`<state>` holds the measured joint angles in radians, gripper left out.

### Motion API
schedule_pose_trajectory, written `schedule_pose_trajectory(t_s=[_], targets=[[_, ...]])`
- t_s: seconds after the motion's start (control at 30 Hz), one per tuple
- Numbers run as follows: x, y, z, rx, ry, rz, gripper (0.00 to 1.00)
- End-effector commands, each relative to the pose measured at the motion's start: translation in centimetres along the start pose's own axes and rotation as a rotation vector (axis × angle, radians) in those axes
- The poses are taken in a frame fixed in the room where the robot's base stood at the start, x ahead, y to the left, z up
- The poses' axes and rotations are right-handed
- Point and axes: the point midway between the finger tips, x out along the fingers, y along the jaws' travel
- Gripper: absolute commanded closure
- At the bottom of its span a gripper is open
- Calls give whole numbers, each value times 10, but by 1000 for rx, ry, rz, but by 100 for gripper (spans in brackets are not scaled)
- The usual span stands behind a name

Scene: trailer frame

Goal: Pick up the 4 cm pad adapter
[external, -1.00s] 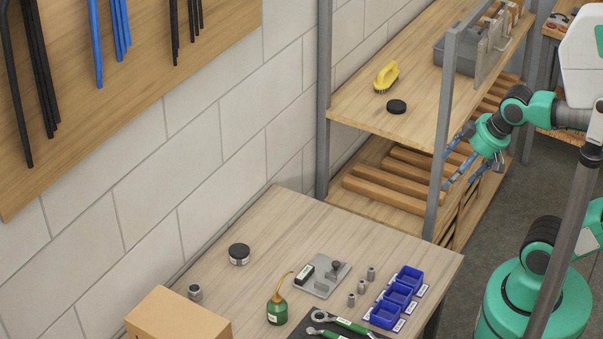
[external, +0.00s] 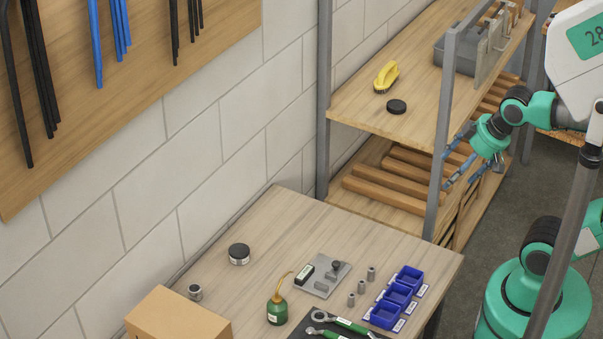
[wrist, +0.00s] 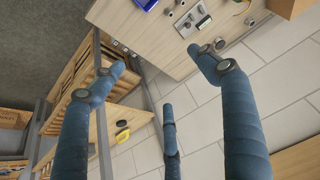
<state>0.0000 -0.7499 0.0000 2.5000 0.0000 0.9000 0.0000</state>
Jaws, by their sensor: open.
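Three round pieces could be the pad adapter; I cannot tell which is the 4 cm one. A black-topped disc with a pale lower band (external: 239,254) sits on the wooden table (external: 300,225). A smaller grey metal cylinder (external: 195,292) stands to its lower left, near a cardboard box. A flat black disc (external: 397,106) lies on the wooden shelf board. My gripper (external: 466,165) is open and empty beside the shelf's front post, clear of the table. In the wrist view my gripper's blue fingers (wrist: 160,72) are spread, with nothing between them.
The table also holds the cardboard box (external: 178,317), a green oil can (external: 277,310), a metal plate (external: 320,275), small metal cylinders, blue bins (external: 398,292) and wrenches. A grey shelf post (external: 442,140) stands close to my gripper. A yellow brush (external: 386,77) lies by the black disc.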

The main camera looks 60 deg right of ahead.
Motion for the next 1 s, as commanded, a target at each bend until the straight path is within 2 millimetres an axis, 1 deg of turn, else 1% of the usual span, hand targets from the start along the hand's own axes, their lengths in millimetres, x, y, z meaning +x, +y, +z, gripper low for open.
schedule_pose_trajectory(t_s=[0.43,0.5,0.77,0.87,1.0], targets=[[0,0,0,0,0,0,25],[0,0,0,0,0,0,30],[0,0,0,0,0,0,30],[0,0,-2,-2,-1,0,30],[-2,-1,-12,-11,-8,-2,30]])
